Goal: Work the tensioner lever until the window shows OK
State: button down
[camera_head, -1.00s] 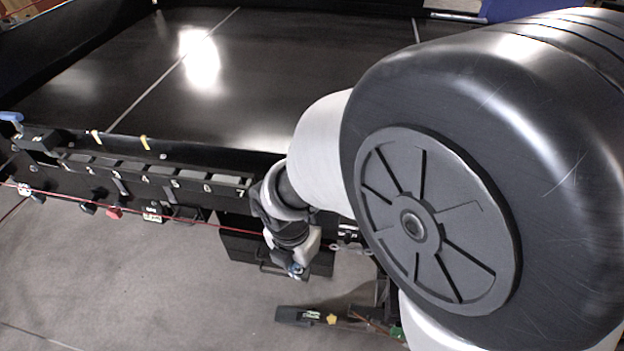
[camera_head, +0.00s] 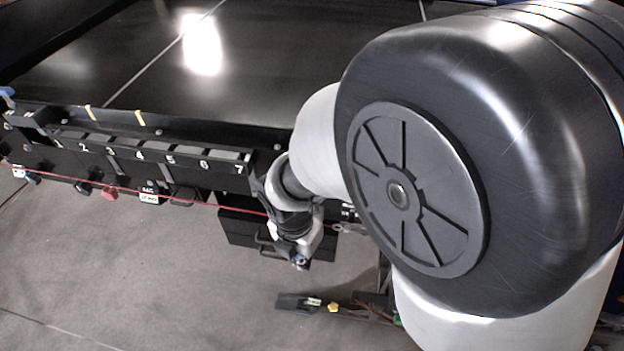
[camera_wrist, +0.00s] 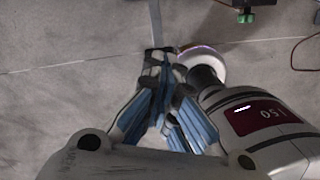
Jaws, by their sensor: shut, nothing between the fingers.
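My gripper (camera_head: 300,262) hangs over the floor in front of the conveyor's side, just below and right of number 7. In the wrist view its blue-padded fingers (camera_wrist: 163,60) are shut with nothing between them. A small dark box (camera_head: 149,188) with white lettering and a pale label hangs under the conveyor rail, left of my gripper; its text is too small to read. I cannot tell if it is the window. A red knob-like part (camera_head: 109,193) is beside it. I cannot pick out the tensioner lever for certain; my arm hides the right part of the conveyor side.
The black conveyor (camera_head: 110,60) runs behind a rail (camera_head: 150,138) with numbered blocks. A red cord (camera_head: 200,202) runs along its side. A dark box with a handle (camera_head: 235,228) is behind my gripper. A dark flat piece (camera_head: 292,302) lies low at right. The floor at left is clear.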

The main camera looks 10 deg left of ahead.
notch_tip(320, 180, down, 2)
jog(key=shift+f+b, duration=0.2)
jog(key=shift+b, duration=0.3)
jog(key=shift+r, duration=0.1)
jog(key=s, duration=0.1)
jog(key=s+a+r+p, duration=0.1)
jog(key=shift+s+a, duration=0.1)
jog(key=shift+s, duration=0.25)
notch_tip(320, 180, up, 12)
jog(key=s, duration=0.1)
jog(key=shift+a, duration=0.25)
